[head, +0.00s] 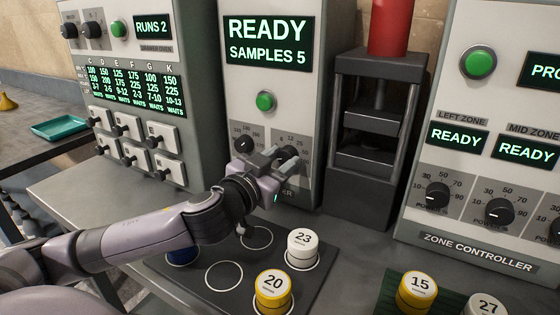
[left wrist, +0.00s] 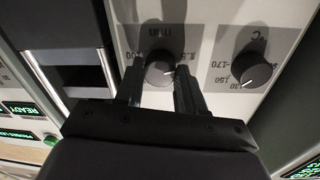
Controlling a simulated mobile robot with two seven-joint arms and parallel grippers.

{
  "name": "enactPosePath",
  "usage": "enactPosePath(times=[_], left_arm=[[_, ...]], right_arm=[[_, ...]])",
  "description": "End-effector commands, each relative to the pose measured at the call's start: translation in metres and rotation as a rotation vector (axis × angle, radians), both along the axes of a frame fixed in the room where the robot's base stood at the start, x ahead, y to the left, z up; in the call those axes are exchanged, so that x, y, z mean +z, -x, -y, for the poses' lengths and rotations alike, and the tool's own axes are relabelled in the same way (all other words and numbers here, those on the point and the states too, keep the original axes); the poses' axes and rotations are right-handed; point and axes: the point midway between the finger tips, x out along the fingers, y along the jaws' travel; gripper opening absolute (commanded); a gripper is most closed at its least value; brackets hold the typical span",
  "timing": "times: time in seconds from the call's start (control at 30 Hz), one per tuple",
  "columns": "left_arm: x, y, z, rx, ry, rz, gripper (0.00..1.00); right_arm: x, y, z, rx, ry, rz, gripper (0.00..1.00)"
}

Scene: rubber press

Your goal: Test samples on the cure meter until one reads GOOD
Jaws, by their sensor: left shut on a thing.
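The cure meter (head: 266,80) shows READY and SAMPLES 5 above a green button (head: 265,101). My left gripper (head: 272,160) is shut on its right-hand dial, the min knob (head: 289,153), which also shows between the fingers in the left wrist view (left wrist: 160,73). The °C knob (head: 244,145) is beside it and free. On the black mat (head: 205,297) stand a white sample 23 (head: 302,247), a yellow sample 20 (head: 273,290) and a blue sample (head: 183,256), partly hidden by my arm. My right gripper is out of view.
A yellow sample 15 (head: 416,291) and a white sample 27 (head: 487,305) stand on a green mat at the right front. The zone controller (head: 480,236) stands right, a dark press (head: 368,130) in the middle, and a panel reading RUNS 2 (head: 152,27) left.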

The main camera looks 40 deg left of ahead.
Motion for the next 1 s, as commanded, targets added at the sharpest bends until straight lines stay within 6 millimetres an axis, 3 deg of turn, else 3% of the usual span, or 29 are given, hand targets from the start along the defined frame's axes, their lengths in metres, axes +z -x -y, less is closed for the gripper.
enactPosePath(times=[0.27, 1.0], left_arm=[[0.001, 0.0, 0.0, 0.0, -0.092, -0.014, 0.08], [0.001, 0.0, 0.001, -0.001, -0.567, -0.066, 0.08]], right_arm=[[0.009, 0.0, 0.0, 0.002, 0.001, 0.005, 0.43], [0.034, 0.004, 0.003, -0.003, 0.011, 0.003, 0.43]])
